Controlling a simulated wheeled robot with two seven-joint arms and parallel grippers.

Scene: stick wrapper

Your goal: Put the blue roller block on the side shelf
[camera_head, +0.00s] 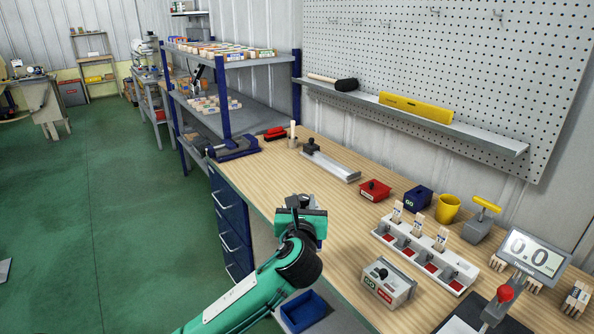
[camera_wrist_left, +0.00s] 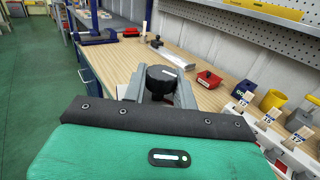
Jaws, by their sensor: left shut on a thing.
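My left gripper (camera_head: 300,213) is above the front edge of the wooden bench. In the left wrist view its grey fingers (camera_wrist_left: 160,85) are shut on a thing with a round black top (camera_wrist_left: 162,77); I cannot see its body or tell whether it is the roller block. A small blue block (camera_head: 418,199) with a dark knob stands on the bench beside the yellow cup; it also shows in the left wrist view (camera_wrist_left: 243,89). The side shelf (camera_head: 255,118), grey with blue posts, stands beyond the bench's far end. My right gripper is not in view.
A red block (camera_head: 374,190), a yellow cup (camera_head: 447,208) and a white stick rack (camera_head: 425,255) stand on the bench (camera_head: 330,200). A long grey fixture (camera_head: 330,165) and a blue clamp (camera_head: 234,148) are near its far end. The shelf's middle board has small boxes and bare space.

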